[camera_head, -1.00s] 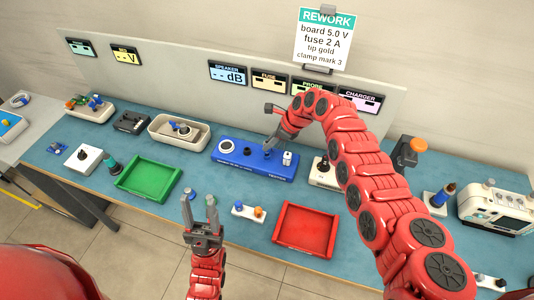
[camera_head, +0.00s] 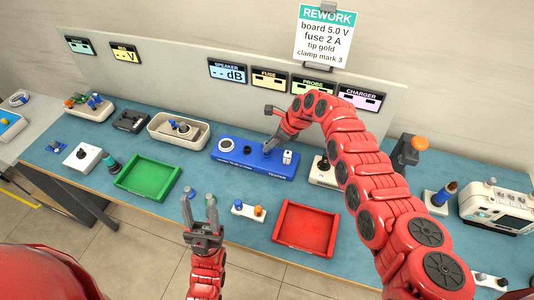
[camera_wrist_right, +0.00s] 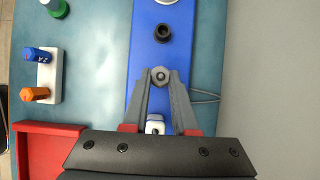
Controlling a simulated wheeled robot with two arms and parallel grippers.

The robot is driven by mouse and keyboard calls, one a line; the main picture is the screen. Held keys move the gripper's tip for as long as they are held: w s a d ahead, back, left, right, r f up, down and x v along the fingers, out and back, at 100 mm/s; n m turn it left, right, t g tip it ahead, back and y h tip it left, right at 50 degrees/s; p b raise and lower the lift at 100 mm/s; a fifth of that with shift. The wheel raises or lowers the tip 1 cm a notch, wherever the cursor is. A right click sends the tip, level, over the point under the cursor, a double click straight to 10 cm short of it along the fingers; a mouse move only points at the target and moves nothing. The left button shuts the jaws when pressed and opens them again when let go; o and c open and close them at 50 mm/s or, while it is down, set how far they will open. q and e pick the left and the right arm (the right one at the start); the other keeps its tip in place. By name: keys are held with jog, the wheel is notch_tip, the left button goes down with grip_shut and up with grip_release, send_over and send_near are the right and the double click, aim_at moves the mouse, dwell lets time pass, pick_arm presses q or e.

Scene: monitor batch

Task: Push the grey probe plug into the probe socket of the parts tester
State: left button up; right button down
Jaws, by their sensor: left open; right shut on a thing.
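The blue parts tester (camera_head: 235,160) lies on the bench in front of the panel. It also fills the middle of the right wrist view (camera_wrist_right: 147,50). My right gripper (camera_head: 268,150) is shut at its top, between a black round part (camera_head: 248,151) and a white part (camera_head: 287,158). In the right wrist view the fingertips close on the grey probe plug (camera_wrist_right: 160,76), seen end-on as a hexagon. The plug and fingers hide the probe socket, and I cannot tell how deep the plug sits. My left gripper (camera_head: 199,198) is open and empty before the bench's front edge.
A green tray (camera_head: 148,178) and a red tray (camera_head: 305,228) lie at the front. A small white block (camera_head: 248,210) with blue and orange pegs stands between them. A beige bin (camera_head: 165,138) is left of the tester.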

jog(key=shift+f, duration=0.65)
dwell(0.6)
jog(key=c, duration=0.6)
grip_release()
